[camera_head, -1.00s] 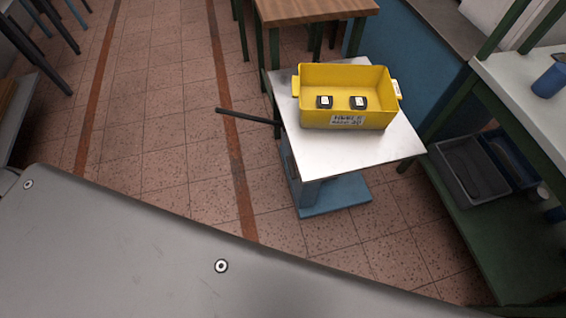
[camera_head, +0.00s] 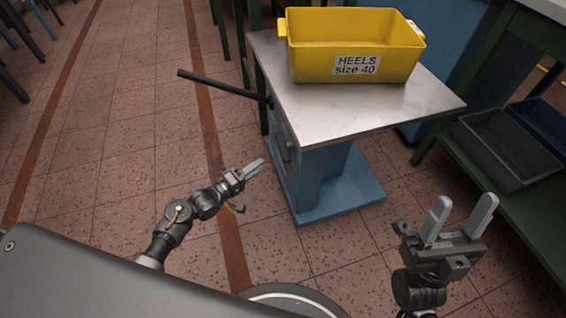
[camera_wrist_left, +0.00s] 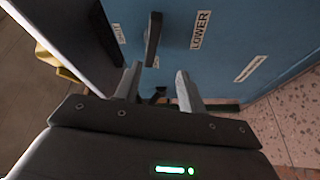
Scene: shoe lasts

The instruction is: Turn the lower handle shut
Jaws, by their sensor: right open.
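The lower handle (camera_wrist_left: 153,40) is a short dark lever on the blue side panel, beside a label (camera_wrist_left: 200,30) reading LOWER in the left wrist view. In the head view, a grey fitting (camera_head: 286,150) shows on the blue pedestal's left face. My left gripper (camera_wrist_left: 158,72) is open; the handle's near end shows between and just ahead of its fingertips, apparently not gripped. In the head view, my left gripper (camera_head: 256,167) is left of the pedestal. My right gripper (camera_head: 466,201) is open and empty at lower right, fingers pointing up.
A long black bar (camera_head: 222,89) sticks out left from beneath the metal tabletop (camera_head: 350,115). A yellow crate (camera_head: 310,62) labelled HEELS size 40 stands on top. The blue foot (camera_head: 340,200) sits on the tiled floor.

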